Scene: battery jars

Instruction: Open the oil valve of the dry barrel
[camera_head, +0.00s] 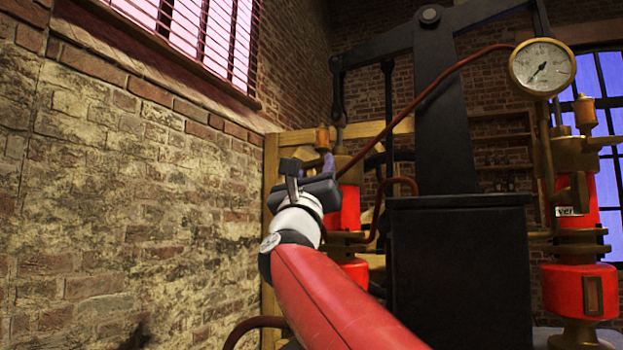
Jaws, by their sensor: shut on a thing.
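The left red barrel (349,208) stands behind my gripper, partly hidden by my arm. A small brass oil cup (322,139) rises at its top. My gripper (308,168) is at the upper left side of this barrel, shut on a part there, apparently its oil valve. The hand covers the held part, so its turn angle cannot be told. The right red barrel (576,289) has brass fittings, its own oil cup (585,113) and a partly readable label (568,211). I cannot tell from the picture which barrel is dry.
A black machine block (460,270) with a dark upright stands between the barrels. A round gauge (542,68) hangs at upper right, with a red hose (440,90) running to the left. A brick wall (130,200) closes the left side. A wooden post (270,190) stands near my gripper.

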